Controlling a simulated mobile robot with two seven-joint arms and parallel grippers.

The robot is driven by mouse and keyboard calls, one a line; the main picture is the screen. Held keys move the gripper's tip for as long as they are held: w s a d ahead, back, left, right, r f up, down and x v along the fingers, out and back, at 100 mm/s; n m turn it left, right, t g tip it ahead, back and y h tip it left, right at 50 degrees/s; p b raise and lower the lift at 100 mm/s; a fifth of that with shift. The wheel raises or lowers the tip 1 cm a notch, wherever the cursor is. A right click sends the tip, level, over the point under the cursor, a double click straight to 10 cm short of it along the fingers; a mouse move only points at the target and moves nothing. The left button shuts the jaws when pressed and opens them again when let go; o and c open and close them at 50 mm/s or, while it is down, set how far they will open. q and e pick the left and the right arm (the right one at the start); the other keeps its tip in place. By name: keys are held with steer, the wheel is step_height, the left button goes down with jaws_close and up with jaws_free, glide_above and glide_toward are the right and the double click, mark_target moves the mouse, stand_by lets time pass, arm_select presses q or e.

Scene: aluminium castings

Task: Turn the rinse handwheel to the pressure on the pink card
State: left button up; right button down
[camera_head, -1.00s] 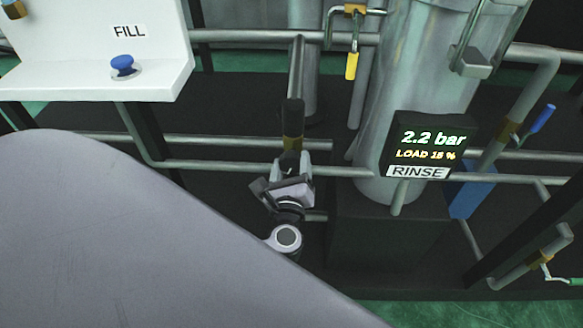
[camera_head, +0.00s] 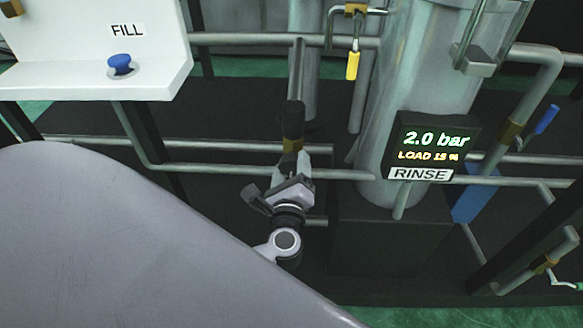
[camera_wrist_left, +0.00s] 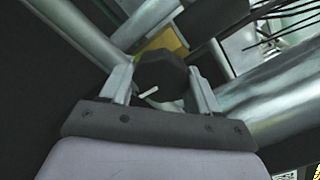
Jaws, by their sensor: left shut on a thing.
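The rinse readout (camera_head: 432,145) in the head view shows 2.0 bar in green, with a smaller yellow load line and a RINSE label below. A short pale mark shows on the handwheel's face. In the head view the gripper largely hides the handwheel. The pink card is not in view.
A white panel (camera_head: 60,60) with a FILL label and a blue knob (camera_head: 120,65) is at the upper left. A yellow-handled lever (camera_head: 352,66) hangs above right of the gripper. Pipes and a large grey cylinder (camera_head: 425,70) stand close around the valve.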

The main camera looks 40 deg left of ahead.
arm_select(q)
steer(key=o, duration=1)
arm_select(e)
steer(key=shift+f, duration=0.1)
arm_select(q)
steer(key=v, duration=0.7)
steer(key=shift+s+p, duration=0.15)
steer(key=shift+p, duration=0.2)
arm_select(e)
steer(key=shift+s+d+f, duration=0.2)
steer(key=shift+s+f, duration=0.05)
steer(key=shift+s, duration=0.05)
